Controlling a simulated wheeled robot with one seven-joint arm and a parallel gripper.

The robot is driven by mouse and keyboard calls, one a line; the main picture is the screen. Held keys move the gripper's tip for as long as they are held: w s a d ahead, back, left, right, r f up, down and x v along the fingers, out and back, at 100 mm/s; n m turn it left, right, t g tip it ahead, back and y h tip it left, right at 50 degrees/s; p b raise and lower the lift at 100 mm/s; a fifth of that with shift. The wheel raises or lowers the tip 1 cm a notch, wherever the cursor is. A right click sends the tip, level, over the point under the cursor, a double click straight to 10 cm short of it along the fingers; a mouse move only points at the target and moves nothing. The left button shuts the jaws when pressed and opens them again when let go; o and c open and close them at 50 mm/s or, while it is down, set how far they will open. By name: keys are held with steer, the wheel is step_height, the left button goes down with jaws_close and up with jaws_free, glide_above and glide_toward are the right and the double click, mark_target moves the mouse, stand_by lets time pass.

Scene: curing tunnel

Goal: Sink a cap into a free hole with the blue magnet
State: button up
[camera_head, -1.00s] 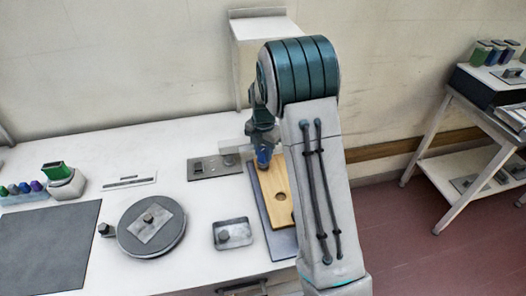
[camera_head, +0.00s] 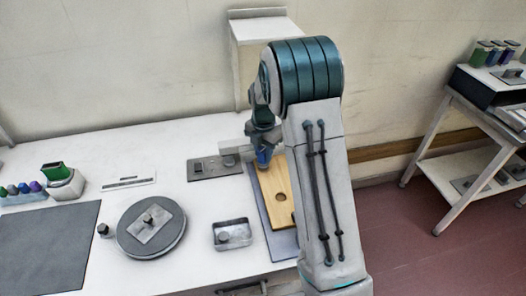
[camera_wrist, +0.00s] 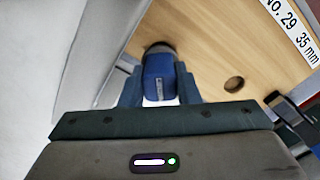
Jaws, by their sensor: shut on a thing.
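My gripper (camera_wrist: 160,90) is shut on the blue magnet (camera_wrist: 158,75). The magnet also shows as a small blue patch in the head view (camera_head: 264,156). A dark round rim shows at the magnet's far end, over the wooden board (camera_wrist: 215,50); I cannot tell whether it is a cap or how deep it sits. The board lies on a grey mat and also shows in the head view (camera_head: 271,179). A free hole (camera_wrist: 234,84) is open in the board beside the magnet; it shows in the head view too (camera_head: 280,197). My arm hides part of the board.
A small metal tray (camera_head: 233,234) holding a dark piece stands left of the board. A round turntable (camera_head: 151,230) with a plate is farther left. A grey plate with fittings (camera_head: 208,168) lies behind. A dark mat (camera_head: 45,248) covers the left front.

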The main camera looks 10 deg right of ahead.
steer(key=shift+f+b, duration=0.85)
steer(key=shift+f, duration=0.05)
stand_by(1.7)
steer(key=shift+d, duration=0.2)
stand_by(0.6)
steer(key=shift+r, duration=0.1)
steer(key=shift+r+p, duration=2.1)
steer(key=shift+r, duration=1.3)
